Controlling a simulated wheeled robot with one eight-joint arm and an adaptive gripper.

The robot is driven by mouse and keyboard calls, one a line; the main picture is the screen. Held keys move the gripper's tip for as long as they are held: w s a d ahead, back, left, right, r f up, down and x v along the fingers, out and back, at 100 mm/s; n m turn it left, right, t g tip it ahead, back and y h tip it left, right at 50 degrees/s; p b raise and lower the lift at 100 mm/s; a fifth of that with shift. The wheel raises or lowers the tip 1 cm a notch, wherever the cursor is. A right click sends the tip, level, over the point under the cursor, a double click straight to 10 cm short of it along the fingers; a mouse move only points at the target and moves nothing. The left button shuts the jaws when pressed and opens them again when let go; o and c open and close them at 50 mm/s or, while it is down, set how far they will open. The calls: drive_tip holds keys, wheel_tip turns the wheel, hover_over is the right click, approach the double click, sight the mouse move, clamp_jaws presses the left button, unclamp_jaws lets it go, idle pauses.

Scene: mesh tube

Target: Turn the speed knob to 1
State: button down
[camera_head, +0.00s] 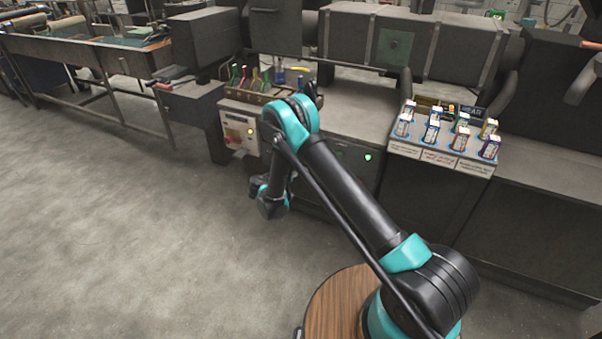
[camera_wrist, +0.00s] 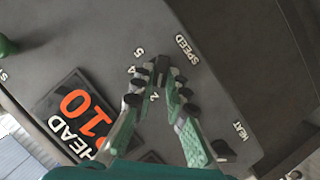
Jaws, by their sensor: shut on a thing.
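The speed knob (camera_wrist: 162,63) is a small dark knob on a dark grey panel, below the white SPEED label (camera_wrist: 187,48) in the wrist view. White digits 5, 4 and 2 show around it; a 1 is not readable, and the knob's pointer cannot be made out. My gripper (camera_wrist: 157,74) has its two green and black fingers closing in on the knob, with the tips shut on it. The fingers hide part of the dial. In the head view my arm hides the knob and the fingertips.
A HEAD 10 sign (camera_wrist: 78,115) lies left of the fingers, and a HEAT label (camera_wrist: 241,131) is at right. A green round part (camera_wrist: 6,46) is at the far left.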

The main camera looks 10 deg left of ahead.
drive_tip(key=shift+n, duration=0.3)
drive_tip(key=shift+a+f+n+t+h, duration=0.2)
drive_tip(key=shift+n+h, duration=0.6)
drive_tip(key=shift+n, duration=0.55)
drive_tip(key=shift+a+f+n+t+h, duration=0.1)
drive_tip(key=shift+f+n+t+h, duration=0.1)
drive_tip(key=shift+n+h, duration=0.9)
drive_tip(key=shift+n+y, duration=0.3)
drive_tip(key=shift+n, duration=0.15)
drive_tip(key=c, duration=1.5)
unclamp_jaws()
drive_tip(key=shift+c, duration=0.2)
drive_tip(key=v, duration=1.2)
